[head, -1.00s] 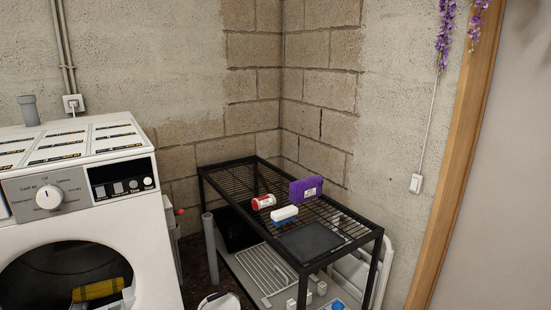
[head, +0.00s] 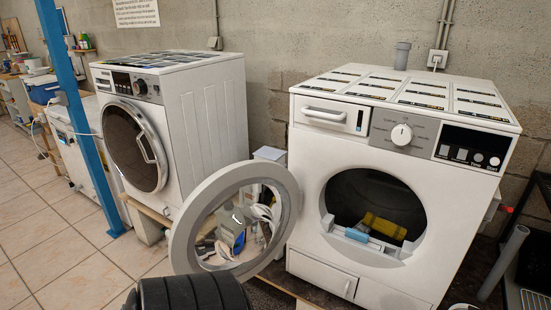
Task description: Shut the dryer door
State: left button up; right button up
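The door stands wide open, swung out to the left of the dryer's front. The drum opening (head: 350,193) is uncovered. A yellow item (head: 384,227) lies inside it, and a blue and white piece (head: 356,235) is at the opening's lower edge. Neither of my grippers shows.
A second white machine (head: 205,105) with its round door closed stands to the left. A black ribbed cylinder (head: 192,294) is at the bottom edge, before the open door. A blue post (head: 75,110) stands far left. Tiled floor (head: 75,250) is clear at the left.

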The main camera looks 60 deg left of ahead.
aim_at(257, 243)
jog(key=k+j, duration=0.1)
jog(key=j, duration=0.4)
jog(key=k+j+z, duration=0.1)
jog(key=j, duration=0.4)
jog(key=k+j, duration=0.15)
jog(key=j, duration=0.4)
jog(key=k+j+z, duration=0.1)
jog(key=j, duration=0.4)
jog(key=k+j, duration=0.15)
jog(key=j, duration=0.3)
jog(key=k+j+z, duration=0.1)
jog(key=j, duration=0.4)
jog(key=k+j, duration=0.2)
jog(key=j, duration=0.3)
jog(key=k+j+z, duration=0.1)
jog(key=j, duration=0.4)
jog(key=k, duration=0.05)
